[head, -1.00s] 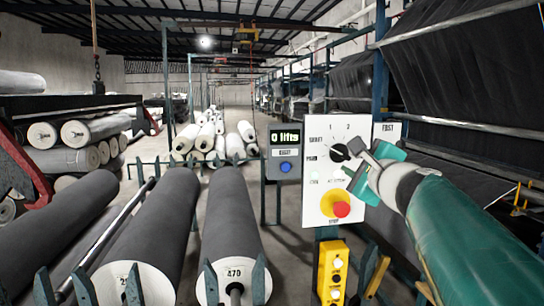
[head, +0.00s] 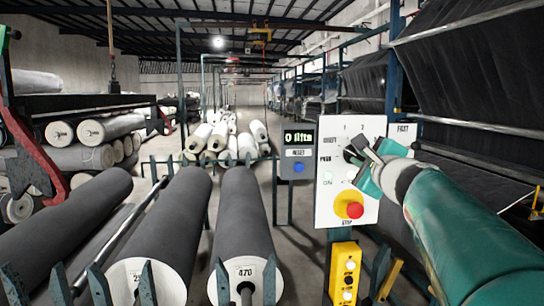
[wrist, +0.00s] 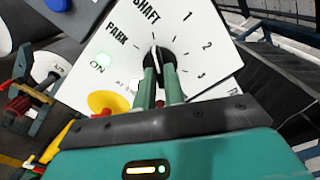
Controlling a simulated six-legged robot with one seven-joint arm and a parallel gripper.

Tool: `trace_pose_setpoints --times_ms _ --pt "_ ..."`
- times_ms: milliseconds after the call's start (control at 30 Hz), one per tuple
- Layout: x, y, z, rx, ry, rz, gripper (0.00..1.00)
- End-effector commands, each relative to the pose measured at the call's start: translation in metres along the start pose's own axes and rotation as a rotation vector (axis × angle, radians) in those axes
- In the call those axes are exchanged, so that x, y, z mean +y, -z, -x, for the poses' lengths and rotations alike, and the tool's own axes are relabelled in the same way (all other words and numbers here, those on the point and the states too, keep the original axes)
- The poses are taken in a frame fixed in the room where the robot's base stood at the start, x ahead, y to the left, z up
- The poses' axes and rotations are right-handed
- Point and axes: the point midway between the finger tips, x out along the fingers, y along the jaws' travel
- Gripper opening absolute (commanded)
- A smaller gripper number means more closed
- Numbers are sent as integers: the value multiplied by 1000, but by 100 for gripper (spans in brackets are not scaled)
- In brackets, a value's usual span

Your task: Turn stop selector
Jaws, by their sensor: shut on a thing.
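The stop selector is a round black knob with a white pointer line, on a white panel (head: 326,200). It shows in the wrist view (wrist: 157,54), inside a dial marked PARK, SHAFT, 1, 2 and 3. The pointer aims up the panel, between SHAFT and 1. My gripper (wrist: 160,74) is shut on the knob, with one green finger on each side. In the head view my gripper (head: 361,156) reaches the panel from the right and hides part of the knob. A green ON lamp (wrist: 101,62) is lit beside the dial.
A red stop button (head: 355,211) on a yellow base sits below the knob. A grey counter box (head: 297,139) reading 0 lifts, with a blue button, is left of the panel. A yellow button box (head: 344,272) hangs below. Grey rolls (head: 242,215) lie at left.

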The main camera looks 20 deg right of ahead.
Motion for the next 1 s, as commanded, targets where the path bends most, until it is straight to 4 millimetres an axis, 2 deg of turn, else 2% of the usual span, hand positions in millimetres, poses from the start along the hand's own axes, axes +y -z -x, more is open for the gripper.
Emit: trace_pose_setpoints --times_ms 367,1000 --pt "1 -1 0 -3 -1 135 0" --pt "1 -1 0 -2 -1 601 0"
